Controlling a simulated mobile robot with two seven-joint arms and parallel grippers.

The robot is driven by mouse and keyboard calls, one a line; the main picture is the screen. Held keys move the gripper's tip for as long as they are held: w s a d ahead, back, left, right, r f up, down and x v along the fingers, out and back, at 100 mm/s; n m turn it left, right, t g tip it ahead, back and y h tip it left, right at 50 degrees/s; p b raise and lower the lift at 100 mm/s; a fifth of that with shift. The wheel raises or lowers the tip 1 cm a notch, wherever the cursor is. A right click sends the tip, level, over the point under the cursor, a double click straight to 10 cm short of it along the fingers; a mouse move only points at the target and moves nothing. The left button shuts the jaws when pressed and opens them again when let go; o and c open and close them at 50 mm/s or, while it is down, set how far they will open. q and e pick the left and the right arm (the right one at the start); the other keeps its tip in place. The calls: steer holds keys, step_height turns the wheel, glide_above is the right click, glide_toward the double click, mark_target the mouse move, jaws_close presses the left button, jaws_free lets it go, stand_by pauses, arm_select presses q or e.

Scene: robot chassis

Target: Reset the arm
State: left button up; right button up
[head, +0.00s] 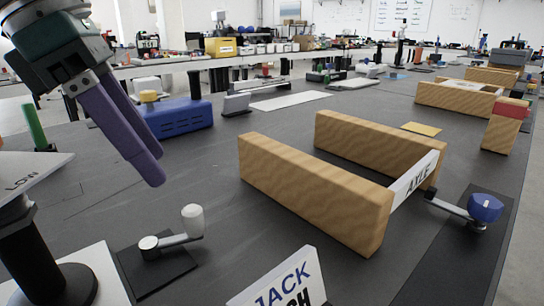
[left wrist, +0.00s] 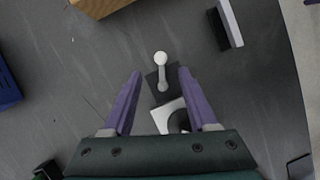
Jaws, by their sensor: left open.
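A small crank lever (head: 178,240) with an upright white handle lies on a dark square plate (head: 160,268) on the bench, in the lower left of the head view. In the left wrist view the lever (left wrist: 162,72) shows between and beyond my fingers. My left gripper (head: 156,168) has purple fingers and is open and empty, above the bench behind the lever in the head view. In the left wrist view its fingertips (left wrist: 160,74) stand apart on either side of the lever. A second lever with a blue knob (head: 486,208) stands at the right. My right gripper is not in view.
Wooden blocks (head: 310,190) with an AXLE sign (head: 415,180) stand right of centre. A JACK sign (head: 282,285) is at the front, a tilted LOW sign (head: 28,172) at the left. A blue box (head: 180,118) sits behind. Bench between lever and blocks is clear.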

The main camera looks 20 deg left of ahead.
arm_select(q)
steer(key=shift+s+r, duration=0.1)
steer(key=shift+r, duration=0.25)
